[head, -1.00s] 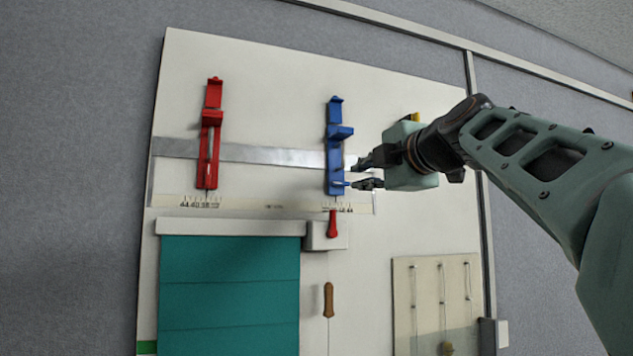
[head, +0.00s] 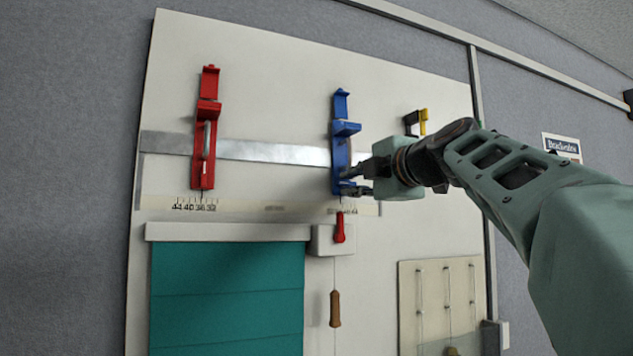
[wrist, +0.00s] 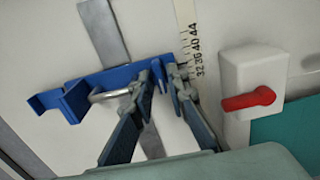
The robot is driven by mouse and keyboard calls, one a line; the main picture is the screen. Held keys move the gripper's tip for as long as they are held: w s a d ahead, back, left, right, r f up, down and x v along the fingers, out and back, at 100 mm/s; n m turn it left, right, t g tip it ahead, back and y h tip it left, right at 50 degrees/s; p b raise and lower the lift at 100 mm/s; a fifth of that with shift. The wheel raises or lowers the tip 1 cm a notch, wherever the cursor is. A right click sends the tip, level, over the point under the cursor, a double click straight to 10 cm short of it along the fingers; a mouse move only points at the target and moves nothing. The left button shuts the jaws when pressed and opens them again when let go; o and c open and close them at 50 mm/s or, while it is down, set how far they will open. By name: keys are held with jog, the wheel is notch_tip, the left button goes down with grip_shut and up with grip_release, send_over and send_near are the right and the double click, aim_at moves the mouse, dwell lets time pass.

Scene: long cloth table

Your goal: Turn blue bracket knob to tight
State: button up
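The blue bracket (head: 341,128) is mounted upright on a metal rail on the white board, right of the red bracket (head: 206,140). In the wrist view the blue bracket (wrist: 70,96) lies sideways, with a silver bar-shaped knob (wrist: 108,95) across it. My gripper (head: 350,181) is at the bracket's lower end. In the wrist view my gripper (wrist: 161,76) shows two fingers with a gap between the tips, over the bracket's right end. The silver bar's end meets the left finger. That finger hides its tip, and I cannot tell whether they touch. Nothing is clearly held.
A red lever on a white box (head: 341,228) sits just below the blue bracket. A teal blind (head: 226,300) and a hanging wooden handle (head: 335,309) are lower. A number scale (wrist: 196,45) runs beside my right finger.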

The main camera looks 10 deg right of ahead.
grip_shut()
jog(key=shift+f+m, duration=0.1)
jog(key=shift+m, duration=0.3)
jog(key=shift+m+b, duration=0.65)
jog(key=shift+m, duration=0.35)
jog(key=m+b, duration=0.1)
jog(key=m, duration=0.9)
jog(key=shift+m, duration=0.4)
jog(key=m, duration=0.4)
jog(key=shift+r, duration=0.2)
jog(key=shift+s+m+p, duration=0.1)
jog(key=shift+m+p, duration=0.2)
